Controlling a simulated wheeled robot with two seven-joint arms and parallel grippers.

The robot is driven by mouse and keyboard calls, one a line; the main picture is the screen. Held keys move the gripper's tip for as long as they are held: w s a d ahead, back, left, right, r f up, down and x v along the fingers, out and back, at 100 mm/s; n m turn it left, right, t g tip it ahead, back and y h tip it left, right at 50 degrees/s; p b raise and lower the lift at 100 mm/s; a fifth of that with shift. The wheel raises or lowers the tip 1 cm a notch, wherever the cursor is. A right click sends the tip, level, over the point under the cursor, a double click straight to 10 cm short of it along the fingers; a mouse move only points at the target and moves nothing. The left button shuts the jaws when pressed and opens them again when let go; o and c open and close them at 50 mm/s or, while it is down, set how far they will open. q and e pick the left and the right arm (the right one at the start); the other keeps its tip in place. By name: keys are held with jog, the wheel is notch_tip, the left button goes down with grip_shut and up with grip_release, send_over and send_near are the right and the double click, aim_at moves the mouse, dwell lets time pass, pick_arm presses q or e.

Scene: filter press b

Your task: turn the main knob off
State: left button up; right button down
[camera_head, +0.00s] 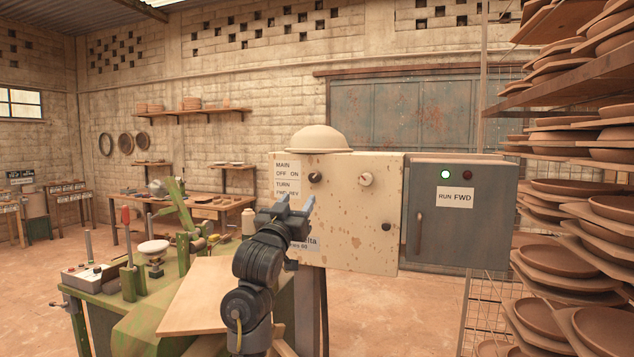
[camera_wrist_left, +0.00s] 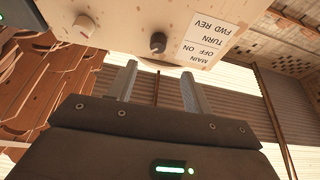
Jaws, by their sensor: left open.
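The cream control box (camera_head: 345,235) stands at the centre of the head view. Its dark main knob (camera_head: 315,177) sits at the upper left, beside a label (camera_head: 286,178) reading MAIN OFF ON. The knob's pointing direction is too small to tell. The wrist view is upside down and shows the dark knob (camera_wrist_left: 158,42) and the label (camera_wrist_left: 209,40). My left gripper (camera_head: 297,203) is below and left of the knob, fingers pointing up. In the wrist view the gripper (camera_wrist_left: 157,68) is open and empty, its fingertips apart from the knob. My right gripper is out of view.
A pale knob (camera_head: 365,179) is right of the main knob. A domed hat (camera_head: 318,139) rests on top. A green bench (camera_head: 110,290) stands left; shelves of plates (camera_head: 590,187) stand right.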

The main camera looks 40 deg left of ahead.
aim_at(313, 180)
pick_arm(q)
jog(key=p+x, duration=0.3)
jog(key=x, duration=0.6)
jog(key=shift+d+p, duration=0.15)
jog(key=shift+p, duration=0.25)
jog(key=shift+w+r, duration=0.1)
jog(key=shift+w, duration=0.65)
jog(key=shift+s, duration=0.1)
jog(key=shift+c, duration=0.3)
jog(key=c, duration=0.9)
